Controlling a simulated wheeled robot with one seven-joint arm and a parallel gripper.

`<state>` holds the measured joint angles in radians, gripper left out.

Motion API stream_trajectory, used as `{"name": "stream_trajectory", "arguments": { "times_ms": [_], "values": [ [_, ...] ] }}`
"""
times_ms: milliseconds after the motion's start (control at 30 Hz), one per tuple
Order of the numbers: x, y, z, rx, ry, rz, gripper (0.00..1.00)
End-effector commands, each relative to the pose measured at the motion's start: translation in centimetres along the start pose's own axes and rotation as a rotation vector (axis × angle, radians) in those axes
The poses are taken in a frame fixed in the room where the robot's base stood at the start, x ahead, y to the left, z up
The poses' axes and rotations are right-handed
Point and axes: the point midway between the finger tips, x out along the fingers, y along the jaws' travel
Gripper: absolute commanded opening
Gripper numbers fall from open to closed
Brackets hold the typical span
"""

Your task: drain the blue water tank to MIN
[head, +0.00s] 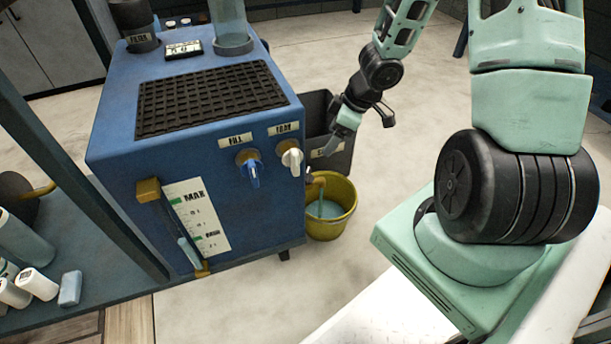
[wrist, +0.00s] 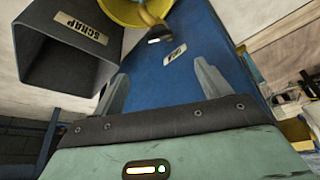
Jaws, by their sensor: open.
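The blue tank (head: 215,185) stands left of centre, with a sight tube (head: 189,250) beside a MAX/MIN scale (head: 196,215). Pale blue fills the tube's lower part, its top close to the lower green mark. The front has a blue-handled FILL valve (head: 250,170) and a white-handled valve (head: 291,158) under a second label, hard to read. A thin bluish stream appears to run from the side spout (head: 315,181) into the yellow bucket (head: 343,196), which holds water. My gripper (head: 338,143) is open and empty, right of the white handle and apart from it. Its spread fingers (wrist: 162,88) face the tank's blue side.
A dark SCRAP bin (head: 328,115) stands behind the bucket, and in the wrist view (wrist: 65,60) it is close at left. Bottles (head: 38,284) stand on a low shelf at left. A clear cylinder (head: 230,25) and a dark cup rise from the tank top. Floor at centre bottom is clear.

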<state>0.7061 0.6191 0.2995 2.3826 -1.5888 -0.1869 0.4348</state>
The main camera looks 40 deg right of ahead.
Motion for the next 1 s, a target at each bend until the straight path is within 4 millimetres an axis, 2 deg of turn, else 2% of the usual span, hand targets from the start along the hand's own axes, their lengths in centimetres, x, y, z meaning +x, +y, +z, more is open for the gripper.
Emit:
{"name": "stream_trajectory", "arguments": {
  "times_ms": [33, 200, 800, 1000],
  "values": [
    [1.4, 0.0, 0.2, -0.001, 0.0, -0.001, 0.76],
    [4.1, 0.0, 0.2, -0.001, 0.001, -0.001, 0.76],
    [13.1, -0.1, 0.2, -0.002, 0.001, -0.002, 0.76],
    [15.2, 0.0, 0.1, -0.001, 0.001, -0.001, 0.76]
  ]
}}
